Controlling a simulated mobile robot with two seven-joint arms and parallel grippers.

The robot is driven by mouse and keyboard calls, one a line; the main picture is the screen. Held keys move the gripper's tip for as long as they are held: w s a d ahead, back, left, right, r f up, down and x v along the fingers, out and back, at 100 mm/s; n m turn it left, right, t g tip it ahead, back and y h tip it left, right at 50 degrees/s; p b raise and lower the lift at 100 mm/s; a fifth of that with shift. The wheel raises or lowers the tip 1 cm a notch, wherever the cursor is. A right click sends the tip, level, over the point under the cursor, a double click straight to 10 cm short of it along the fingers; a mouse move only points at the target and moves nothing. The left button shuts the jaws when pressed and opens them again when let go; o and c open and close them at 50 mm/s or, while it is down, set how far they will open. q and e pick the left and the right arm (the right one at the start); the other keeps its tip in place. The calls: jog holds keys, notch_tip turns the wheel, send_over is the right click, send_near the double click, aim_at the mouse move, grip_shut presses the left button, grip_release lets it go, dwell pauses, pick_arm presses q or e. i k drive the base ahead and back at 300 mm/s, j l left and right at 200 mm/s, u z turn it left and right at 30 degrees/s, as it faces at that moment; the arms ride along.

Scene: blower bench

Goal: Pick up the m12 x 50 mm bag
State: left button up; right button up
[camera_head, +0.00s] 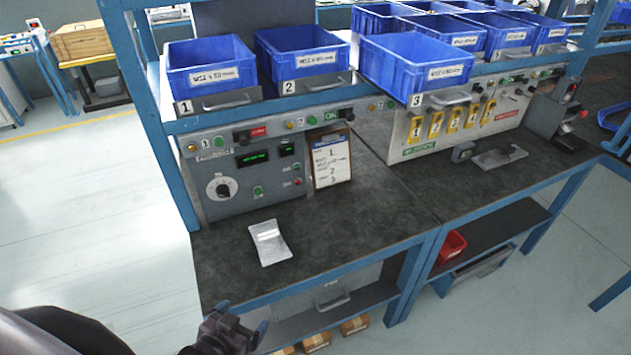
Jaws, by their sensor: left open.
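A flat, pale silvery bag (269,243) lies on the dark bench top (330,245), left of its middle and close to the front edge. Any print on it is too small to read, so I cannot tell its size. My left gripper (244,318) is at the bottom of the view, in front of the bench's front edge. It is open and apart from the bag, nearer to me. My right gripper is not in view.
Blue bins numbered 1 (211,78), 2 (301,57) and 3 (416,66) stand on the shelf above; their size labels are blurred. A control panel (247,172) and a clipboard (331,160) are behind the bag. The bench around the bag is clear.

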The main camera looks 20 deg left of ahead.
aim_at(272, 247)
jog(key=k+j, duration=0.15)
jog(key=j, duration=0.2)
jog(key=k+j+z, duration=0.1)
jog(key=j, duration=0.3)
jog(key=k+j, duration=0.25)
jog(key=j+z, duration=0.1)
jog(key=j, duration=0.4)
jog(key=i+j+z, duration=0.1)
jog(key=j, duration=0.4)
jog(key=i+j, duration=0.15)
jog(key=j, duration=0.15)
jog(key=i+j, duration=0.15)
jog(key=j, duration=0.15)
jog(key=z, duration=0.05)
